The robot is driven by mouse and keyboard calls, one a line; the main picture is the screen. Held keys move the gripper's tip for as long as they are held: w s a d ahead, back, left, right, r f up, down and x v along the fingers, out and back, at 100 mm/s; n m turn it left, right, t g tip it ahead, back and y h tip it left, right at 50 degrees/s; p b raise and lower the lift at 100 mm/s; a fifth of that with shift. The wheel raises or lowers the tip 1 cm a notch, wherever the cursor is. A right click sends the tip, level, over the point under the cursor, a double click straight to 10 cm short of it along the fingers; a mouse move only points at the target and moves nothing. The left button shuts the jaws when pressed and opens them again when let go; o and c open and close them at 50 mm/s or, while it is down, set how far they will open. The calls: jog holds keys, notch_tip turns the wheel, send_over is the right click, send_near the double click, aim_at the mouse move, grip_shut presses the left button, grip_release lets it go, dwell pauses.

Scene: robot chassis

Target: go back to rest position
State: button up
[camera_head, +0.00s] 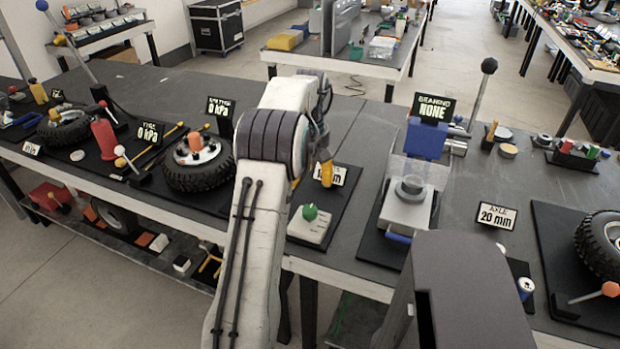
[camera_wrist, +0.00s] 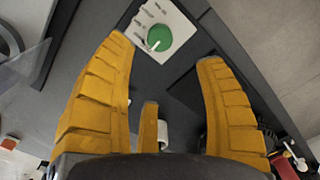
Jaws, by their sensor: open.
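My gripper (camera_wrist: 165,54) is open and empty, with its orange-yellow fingers spread wide apart in the wrist view. A white box with a green round knob (camera_wrist: 159,38) lies beyond the fingertips, and nothing touches it as far as I can see. In the head view the same green knob (camera_head: 310,212) stands on the box near the bench's front edge. My arm reaches up and forward over the bench, left of centre. A yellow finger of my gripper (camera_head: 326,173) shows past the arm, in front of a size sign; the rest is hidden.
A bearing station with a "NONE" sign (camera_head: 434,107) stands right of my arm. A tyre (camera_head: 199,165) lies left of it, and another tyre (camera_head: 602,246) is at the right edge. An axle sign (camera_head: 496,216) stands between. Bare bench shows behind the arm.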

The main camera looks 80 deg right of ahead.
dwell(0.7)
jog(key=a+f+m, duration=0.1)
jog(key=f+m, duration=0.1)
jog(key=a+f+m, duration=0.1)
jog(key=f+m, duration=0.1)
jog(key=a+f+m, duration=0.1)
jog(key=f+m, duration=0.1)
jog(key=shift+f+y, duration=0.3)
jog(key=w+a+r+n+t, duration=0.1)
jog(key=w+a+r+n, duration=0.3)
jog(key=a, duration=1.2)
jog(key=w+a+r+n+t, duration=0.1)
jog(key=w+a+r+n, duration=0.3)
jog(key=w+a, duration=0.5)
jog(key=w+a+r+n+t, duration=0.1)
jog(key=w+a+r+n, duration=0.3)
jog(key=a, duration=1.9)
jog(key=shift+w+n, duration=1.55)
jog(key=shift+n, duration=0.15)
